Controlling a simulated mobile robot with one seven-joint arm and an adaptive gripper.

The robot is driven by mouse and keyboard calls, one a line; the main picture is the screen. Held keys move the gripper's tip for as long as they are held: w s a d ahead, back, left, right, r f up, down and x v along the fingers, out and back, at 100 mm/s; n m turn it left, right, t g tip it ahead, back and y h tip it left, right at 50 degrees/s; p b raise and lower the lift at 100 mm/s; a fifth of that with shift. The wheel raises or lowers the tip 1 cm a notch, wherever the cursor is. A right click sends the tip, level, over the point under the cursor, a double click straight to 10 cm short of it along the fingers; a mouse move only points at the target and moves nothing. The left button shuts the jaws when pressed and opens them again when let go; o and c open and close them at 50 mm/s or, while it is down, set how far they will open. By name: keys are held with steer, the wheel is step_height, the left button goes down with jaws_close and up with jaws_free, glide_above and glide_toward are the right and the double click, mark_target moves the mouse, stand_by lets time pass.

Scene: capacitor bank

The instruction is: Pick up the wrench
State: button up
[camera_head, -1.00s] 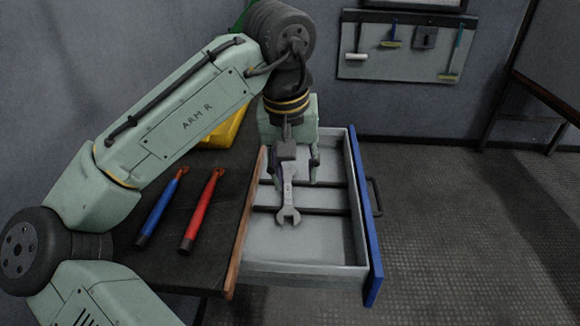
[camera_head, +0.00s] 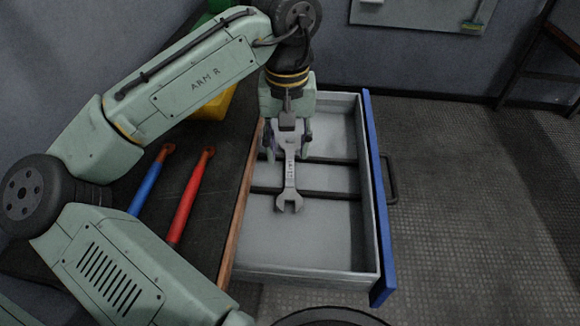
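The grey wrench (camera_head: 290,172) is in the open drawer (camera_head: 300,240), its long axis running toward the front of the picture. Its lower open jaw is over the front compartment, just past a dark divider. My gripper (camera_head: 289,148) points down at the wrench's upper end. Its two fingers stand apart, one on each side of that end. I cannot make out contact between the fingers and the wrench. The gripper body is just behind the wrench's upper end.
A blue-handled tool (camera_head: 150,182) and a red-handled tool (camera_head: 191,196) lie on the dark worktop left of the drawer. A yellow object (camera_head: 216,104) is behind them. The drawer has a blue front (camera_head: 378,200) with a handle. Floor to the right is clear.

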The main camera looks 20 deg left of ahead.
mark_target(290, 169)
steer(key=f, duration=0.3)
steer(key=f+p, duration=0.1)
steer(key=f, duration=0.1)
steer(key=shift+w+d, duration=0.1)
steer(key=shift+w, duration=0.2)
steer(key=shift+c, duration=0.4)
jaws_close()
steer(key=shift+r, duration=0.1)
